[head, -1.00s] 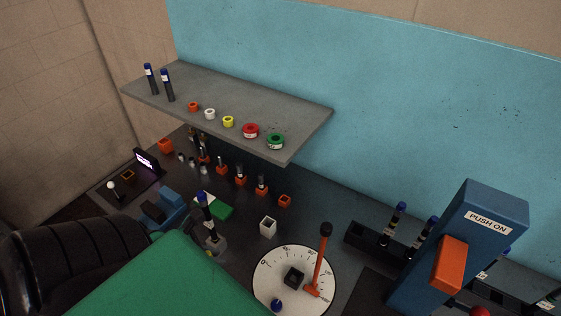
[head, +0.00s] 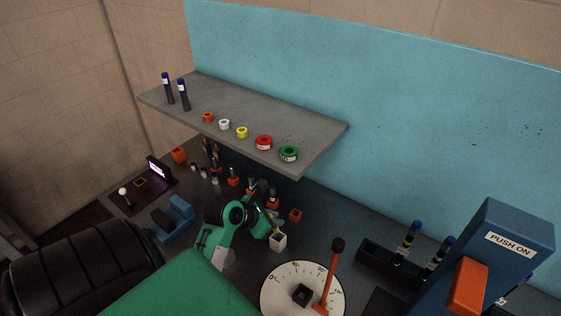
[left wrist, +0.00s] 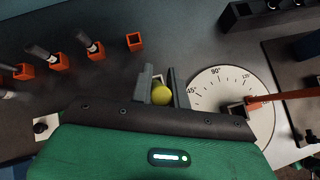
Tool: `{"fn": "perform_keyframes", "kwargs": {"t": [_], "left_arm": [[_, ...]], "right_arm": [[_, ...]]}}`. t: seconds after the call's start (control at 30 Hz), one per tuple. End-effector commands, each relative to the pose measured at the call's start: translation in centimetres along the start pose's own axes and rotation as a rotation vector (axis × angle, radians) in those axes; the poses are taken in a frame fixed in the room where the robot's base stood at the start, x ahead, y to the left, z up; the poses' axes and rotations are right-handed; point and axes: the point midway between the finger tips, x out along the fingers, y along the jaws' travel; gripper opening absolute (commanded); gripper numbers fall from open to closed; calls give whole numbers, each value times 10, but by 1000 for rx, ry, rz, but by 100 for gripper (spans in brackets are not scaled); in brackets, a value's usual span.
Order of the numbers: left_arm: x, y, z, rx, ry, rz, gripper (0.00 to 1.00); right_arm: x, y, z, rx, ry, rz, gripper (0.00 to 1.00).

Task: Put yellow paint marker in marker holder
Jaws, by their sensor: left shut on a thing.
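My left gripper (head: 272,226) is shut on the yellow paint marker. In the left wrist view the marker (left wrist: 162,96) shows as a round yellow end between the two dark fingers; the rest of it is hidden. A small white square holder (head: 278,243) stands on the bench directly below the fingers in the head view. Its pale edge shows just beyond the fingertips in the left wrist view. I cannot tell whether the marker's lower end is inside it. My right gripper is not in view.
An empty orange square holder (head: 295,215) stands close behind, beside a row of filled orange holders (left wrist: 97,51). A round white dial (head: 283,285) with an orange lever (head: 331,275) is close on the right. A grey shelf (head: 320,140) overhangs the back of the bench.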

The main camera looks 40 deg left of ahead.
Motion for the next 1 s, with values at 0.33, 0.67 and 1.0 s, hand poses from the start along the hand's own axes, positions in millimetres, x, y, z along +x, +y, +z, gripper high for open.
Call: {"fn": "perform_keyframes", "kwargs": {"t": [0.33,0.67,1.0], "left_arm": [[38,-2,-29,-5,8,-5,0],[47,6,-12,-40,201,-71,0],[74,3,-35,-63,287,-103,0]], "right_arm": [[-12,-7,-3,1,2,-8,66],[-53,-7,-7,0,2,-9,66],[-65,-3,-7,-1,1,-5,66]]}}
